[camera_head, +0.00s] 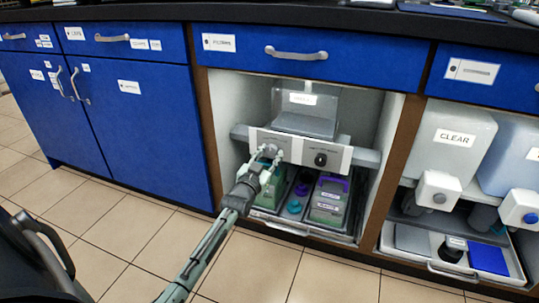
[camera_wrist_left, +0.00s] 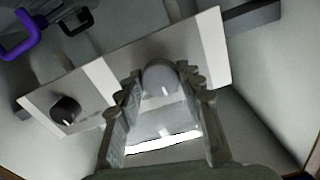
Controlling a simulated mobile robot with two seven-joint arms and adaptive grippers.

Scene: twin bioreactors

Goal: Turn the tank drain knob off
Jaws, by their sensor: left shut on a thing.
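A light panel with two knobs (camera_head: 301,150) crosses the open cabinet bay below a clear tank (camera_head: 305,108). Its left knob is grey (camera_head: 269,150), and its right knob is black (camera_head: 321,159). The panel's lettering is too small to read. My left gripper (camera_head: 269,154) reaches the panel from below and is shut on the grey knob. In the left wrist view the grey knob (camera_wrist_left: 160,78) sits between the two fingers, with a small white mark on its face. The black knob (camera_wrist_left: 66,110) is off to the left there, untouched. My right gripper is not in view.
Below the panel, a tray (camera_head: 290,229) holds green-sided containers (camera_head: 327,203), one with a purple handle. Bay walls stand close on both sides. Another bay at right holds a tank labelled CLEAR (camera_head: 453,138). Tiled floor (camera_head: 262,262) in front is open.

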